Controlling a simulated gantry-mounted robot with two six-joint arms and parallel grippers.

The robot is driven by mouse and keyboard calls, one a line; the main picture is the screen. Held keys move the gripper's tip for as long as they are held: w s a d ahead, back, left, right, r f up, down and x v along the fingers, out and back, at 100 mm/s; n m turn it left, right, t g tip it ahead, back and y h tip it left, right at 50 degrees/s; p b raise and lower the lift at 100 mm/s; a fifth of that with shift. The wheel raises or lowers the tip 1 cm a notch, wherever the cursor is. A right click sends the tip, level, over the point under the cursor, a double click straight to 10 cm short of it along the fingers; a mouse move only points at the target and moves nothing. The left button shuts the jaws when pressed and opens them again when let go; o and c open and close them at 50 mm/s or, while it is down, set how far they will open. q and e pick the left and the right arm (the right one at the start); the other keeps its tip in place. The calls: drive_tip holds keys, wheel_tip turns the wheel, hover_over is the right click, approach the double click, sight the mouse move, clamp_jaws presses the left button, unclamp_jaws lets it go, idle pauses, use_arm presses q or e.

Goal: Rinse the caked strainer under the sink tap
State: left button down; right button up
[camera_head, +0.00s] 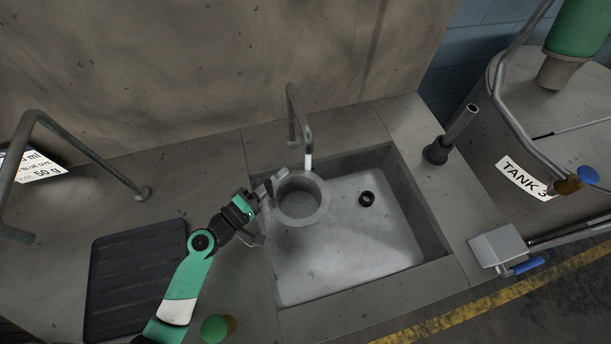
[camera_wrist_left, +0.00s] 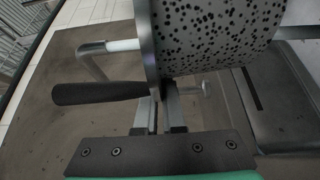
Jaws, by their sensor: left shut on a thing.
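The strainer (camera_head: 300,222) is a grey round basket, held over the left part of the sink with its open mouth up. The left wrist view shows its perforated wall (camera_wrist_left: 215,35) close up, light grey with many dark spots; I cannot tell whether these are holes or caked matter. My left gripper (camera_head: 269,190) is shut on its left edge, with both fingers (camera_wrist_left: 158,112) visible at the strainer's flange. The tap (camera_head: 297,118) arches from the back edge. A short white column (camera_head: 308,162) hangs from its end at the strainer's back rim, either water or spout. My right gripper is not in view.
The sink (camera_head: 345,255) has a dark drain (camera_head: 367,198) and a clear basin floor. A black ribbed mat (camera_head: 135,270) lies left. A dark-based nozzle (camera_head: 440,150) stands right of the sink, beside Tank 3 (camera_head: 510,150). A bent rail (camera_head: 85,150) stands at the left.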

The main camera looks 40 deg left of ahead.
sight(273, 196)
use_arm(q)
drive_tip(key=shift+r, duration=0.1)
idle(0.4)
drive_tip(key=s+d+r+p, duration=0.2)
drive_tip(key=s+r+p, duration=0.1)
drive_tip(key=shift+s+d+r, duration=0.1)
drive_tip(key=shift+s+r, duration=0.15)
drive_tip(key=shift+s, duration=0.05)
drive_tip(key=shift+s+d+r, duration=0.2)
drive_tip(key=shift+s, duration=0.15)
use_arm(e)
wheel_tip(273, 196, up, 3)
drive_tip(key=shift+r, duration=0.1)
